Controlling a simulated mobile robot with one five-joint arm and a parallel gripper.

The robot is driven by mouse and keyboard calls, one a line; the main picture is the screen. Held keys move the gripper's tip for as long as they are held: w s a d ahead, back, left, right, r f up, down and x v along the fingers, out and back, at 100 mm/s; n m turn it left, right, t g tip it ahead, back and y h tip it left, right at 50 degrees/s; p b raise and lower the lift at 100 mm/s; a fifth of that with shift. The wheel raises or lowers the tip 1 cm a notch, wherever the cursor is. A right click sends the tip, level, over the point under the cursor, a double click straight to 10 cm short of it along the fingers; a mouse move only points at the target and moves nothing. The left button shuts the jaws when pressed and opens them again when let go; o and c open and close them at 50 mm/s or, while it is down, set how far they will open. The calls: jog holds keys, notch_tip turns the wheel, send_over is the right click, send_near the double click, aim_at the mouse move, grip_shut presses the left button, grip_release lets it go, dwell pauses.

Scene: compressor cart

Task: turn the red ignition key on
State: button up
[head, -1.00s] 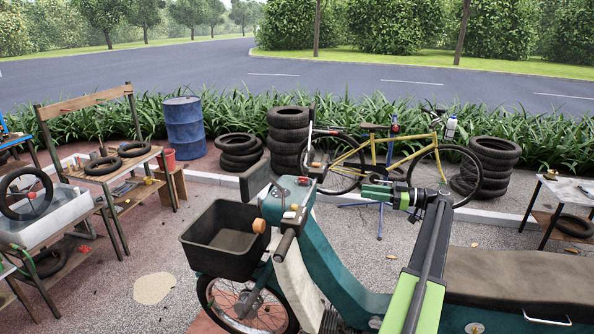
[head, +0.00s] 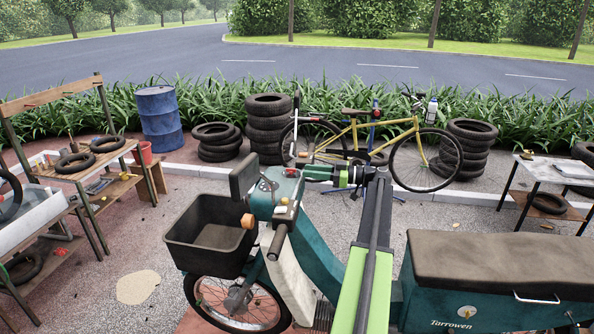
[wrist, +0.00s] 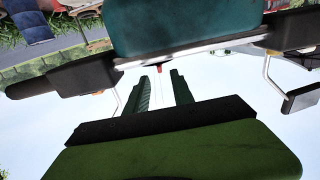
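A small red piece, which looks like the ignition key (wrist: 159,69), shows in the wrist view under the pale edge of the teal moped console (wrist: 190,25). It lies just past the tips of my gripper (wrist: 161,78), roughly centred between them. The two dark green fingers stand apart with nothing between them. In the head view the console (head: 277,192) is at the front of the moped, and my gripper (head: 306,173) is close to its right side. I cannot make out the key for sure in the head view, nor its turn angle.
The moped carries a dark front basket (head: 210,235), a black mirror (head: 243,178) and a long brown seat (head: 490,262). A yellow bicycle (head: 385,137) and tyre stacks stand behind. A wooden bench (head: 85,170) is at the left. Open paving lies left of the moped.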

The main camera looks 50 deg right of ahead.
aim_at(295, 170)
jog(key=x, duration=0.6)
jog(key=shift+c, duration=0.3)
